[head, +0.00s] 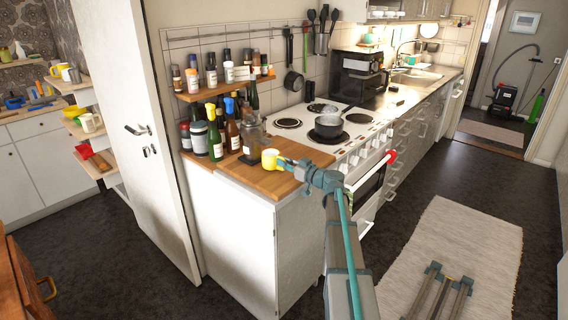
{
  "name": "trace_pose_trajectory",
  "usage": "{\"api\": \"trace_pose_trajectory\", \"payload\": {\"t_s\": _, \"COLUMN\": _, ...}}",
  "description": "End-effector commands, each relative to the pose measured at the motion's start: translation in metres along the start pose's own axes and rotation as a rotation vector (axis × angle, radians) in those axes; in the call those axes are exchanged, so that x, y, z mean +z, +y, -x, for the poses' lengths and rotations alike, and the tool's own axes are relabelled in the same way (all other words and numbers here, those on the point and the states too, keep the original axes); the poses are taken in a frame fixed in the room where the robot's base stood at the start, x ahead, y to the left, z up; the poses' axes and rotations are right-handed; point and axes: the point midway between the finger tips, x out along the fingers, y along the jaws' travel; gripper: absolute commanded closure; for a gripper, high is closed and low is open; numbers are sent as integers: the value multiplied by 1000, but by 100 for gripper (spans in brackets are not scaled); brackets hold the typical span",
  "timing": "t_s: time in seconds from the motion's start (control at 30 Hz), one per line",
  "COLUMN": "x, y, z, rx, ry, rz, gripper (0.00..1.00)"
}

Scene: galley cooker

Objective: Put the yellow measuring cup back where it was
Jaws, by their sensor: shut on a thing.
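The yellow measuring cup (270,159) shows at the front part of the wooden counter top (234,177), in front of the bottles. My gripper (284,164) reaches in from the right and is shut on the cup. The fingertips are small here and partly merge with the cup. I cannot tell whether the cup touches the wood or is held just above it.
Several bottles and jars (216,140) stand close behind the cup, with a shelf (226,87) of spice jars above. A pot (329,125) sits on the white stove (350,130) to the right. An open door (140,110) stands at the left.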

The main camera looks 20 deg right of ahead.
Motion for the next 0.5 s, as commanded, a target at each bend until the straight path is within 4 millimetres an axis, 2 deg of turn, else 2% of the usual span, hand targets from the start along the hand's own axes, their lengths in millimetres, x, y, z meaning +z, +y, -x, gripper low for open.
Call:
{"api": "trace_pose_trajectory", "payload": {"t_s": 0.13, "x": 3, "y": 0, "z": 0, "rx": 0, "ry": 0, "rz": 0, "gripper": 100}}
{"api": "trace_pose_trajectory", "payload": {"t_s": 0.17, "x": 2, "y": 0, "z": 0, "rx": 0, "ry": 0, "rz": 0, "gripper": 80}}
{"api": "trace_pose_trajectory", "payload": {"t_s": 0.3, "x": 2, "y": 0, "z": 0, "rx": 0, "ry": 0, "rz": 0, "gripper": 60}}
{"api": "trace_pose_trajectory", "payload": {"t_s": 0.5, "x": 2, "y": 0, "z": 0, "rx": 0, "ry": 0, "rz": 0, "gripper": 60}}
